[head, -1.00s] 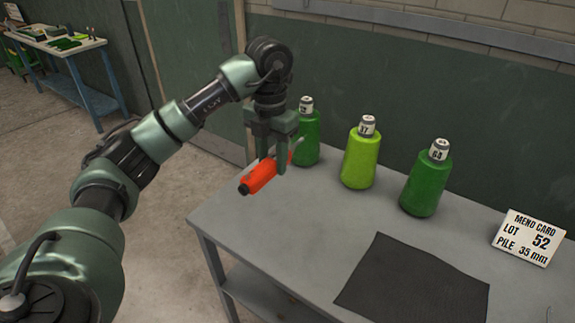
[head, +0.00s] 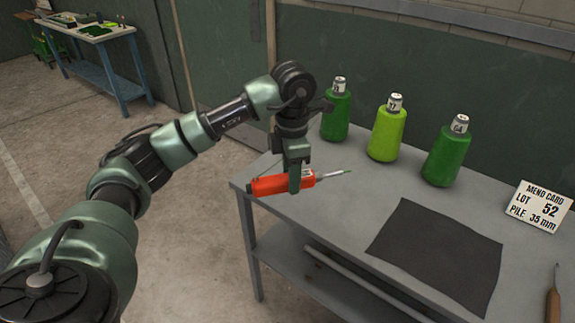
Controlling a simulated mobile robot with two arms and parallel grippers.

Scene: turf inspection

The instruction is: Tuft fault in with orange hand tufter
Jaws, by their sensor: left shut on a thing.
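The orange hand tufter (head: 268,185) is in my left gripper (head: 295,184), which is shut on its body. It is held near the left end of the grey table, its thin needle pointing right with a green tip. Three yarn cones stand at the back of the table: a dark green one (head: 336,117), a lime green one (head: 386,136) and another dark green one (head: 446,157). A mend card (head: 540,206) reads LOT 52, PILE 35 mm. No turf fault shows. My right gripper is out of view.
The grey table (head: 340,192) carries a flat dark mat (head: 437,252) at front centre. A wooden-handled tool (head: 553,300) lies at the right edge. A blue bench (head: 100,62) with small items stands at far left, with open floor between.

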